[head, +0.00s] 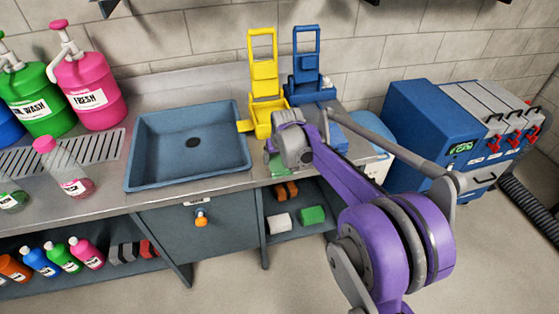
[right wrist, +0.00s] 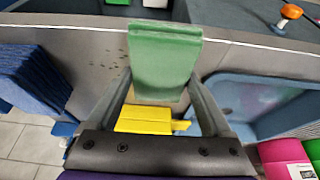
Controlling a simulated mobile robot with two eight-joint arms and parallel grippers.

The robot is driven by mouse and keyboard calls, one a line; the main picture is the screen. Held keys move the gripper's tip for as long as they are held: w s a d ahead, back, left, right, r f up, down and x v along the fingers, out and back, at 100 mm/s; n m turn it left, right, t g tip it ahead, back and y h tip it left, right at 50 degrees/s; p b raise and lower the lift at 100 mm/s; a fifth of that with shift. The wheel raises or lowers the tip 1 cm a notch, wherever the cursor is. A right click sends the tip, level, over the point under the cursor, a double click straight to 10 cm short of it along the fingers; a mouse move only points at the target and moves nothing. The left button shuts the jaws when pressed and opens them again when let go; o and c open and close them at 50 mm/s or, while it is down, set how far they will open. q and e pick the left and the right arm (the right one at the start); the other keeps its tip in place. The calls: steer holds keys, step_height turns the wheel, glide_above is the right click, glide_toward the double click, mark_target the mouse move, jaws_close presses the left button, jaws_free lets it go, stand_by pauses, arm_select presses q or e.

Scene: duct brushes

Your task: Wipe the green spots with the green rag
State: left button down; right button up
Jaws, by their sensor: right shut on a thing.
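My right gripper (right wrist: 163,88) is shut on the green rag (right wrist: 165,50), which stands upright between its fingers in the right wrist view. In the head view the gripper (head: 277,158) is over the counter just right of the sink, and my own arm largely hides the rag. Small dark spots (right wrist: 106,57) lie on the counter beside the rag in the right wrist view; their colour is hard to tell. My left gripper is not in view.
The blue-grey sink (head: 188,182) is left of the gripper. A yellow stand (head: 263,85) and a blue stand (head: 306,68) are behind it. Blue cloths (right wrist: 32,78) lie nearby. Pink (head: 88,92) and green (head: 32,103) jugs stand at the left. A blue machine (head: 425,125) is at right.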

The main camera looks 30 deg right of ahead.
mark_target(278, 159)
steer(key=shift+w+r, duration=0.2)
steer(key=shift+r, duration=0.35)
steer(key=shift+r+p, duration=0.35)
steer(key=shift+p, duration=0.1)
steer(key=shift+p+v, duration=0.45)
steer(key=shift+v, duration=0.45)
steer(key=shift+w+d+r+p, duration=0.1)
steer(key=shift+w+r+p, duration=0.1)
steer(key=shift+r+p, duration=0.5)
steer(key=shift+r, duration=0.2)
